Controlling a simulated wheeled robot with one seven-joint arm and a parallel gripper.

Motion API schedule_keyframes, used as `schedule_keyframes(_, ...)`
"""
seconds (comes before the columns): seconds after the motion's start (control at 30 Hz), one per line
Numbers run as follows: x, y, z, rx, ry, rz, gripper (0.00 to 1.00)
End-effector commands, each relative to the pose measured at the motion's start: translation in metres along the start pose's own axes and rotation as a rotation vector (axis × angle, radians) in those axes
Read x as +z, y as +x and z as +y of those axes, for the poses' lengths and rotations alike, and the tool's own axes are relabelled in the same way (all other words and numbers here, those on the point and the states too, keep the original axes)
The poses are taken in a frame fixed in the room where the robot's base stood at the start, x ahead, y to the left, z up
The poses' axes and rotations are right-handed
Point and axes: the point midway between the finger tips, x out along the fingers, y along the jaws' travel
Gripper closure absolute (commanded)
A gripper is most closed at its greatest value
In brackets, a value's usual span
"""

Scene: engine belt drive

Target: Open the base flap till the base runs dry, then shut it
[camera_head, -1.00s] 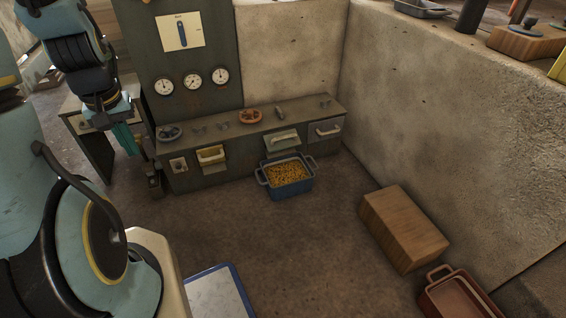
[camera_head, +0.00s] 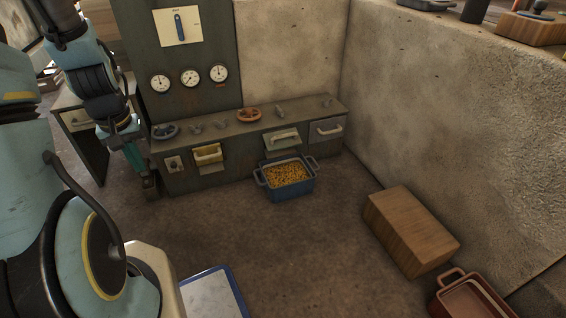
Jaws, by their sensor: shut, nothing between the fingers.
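The grey-green console (camera_head: 240,128) stands against the back wall, with several handled flaps on its front. A yellow-handled flap (camera_head: 208,154) is at left and a pale-handled flap (camera_head: 283,138) is near the middle, tilted outward. Another handled panel (camera_head: 327,130) is at right. I cannot tell which is the base flap. A blue pot (camera_head: 291,190) with yellow pieces inside stands on the floor below the middle flap. My gripper (camera_head: 137,163) is shut and empty beside the console's left end, pointing down, apart from the flaps. Its fingertips are small and dark here.
Gauges (camera_head: 190,77) and a blue-lever panel (camera_head: 179,24) are above the console. Handwheels (camera_head: 249,114) and small levers line its top. A wooden block (camera_head: 411,230) and a red pot (camera_head: 468,298) stand at right. A blue-edged board (camera_head: 212,295) lies in front. The middle floor is clear.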

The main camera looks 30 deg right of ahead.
Motion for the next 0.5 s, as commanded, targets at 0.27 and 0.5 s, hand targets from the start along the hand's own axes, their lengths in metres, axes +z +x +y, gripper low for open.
schedule_keyframes(0.27,-0.0011,0.0047,0.0000,0.000,0.000,0.001,1.00)
schedule_keyframes(0.5,-0.0021,-0.0029,0.0000,0.000,0.000,0.001,1.00)
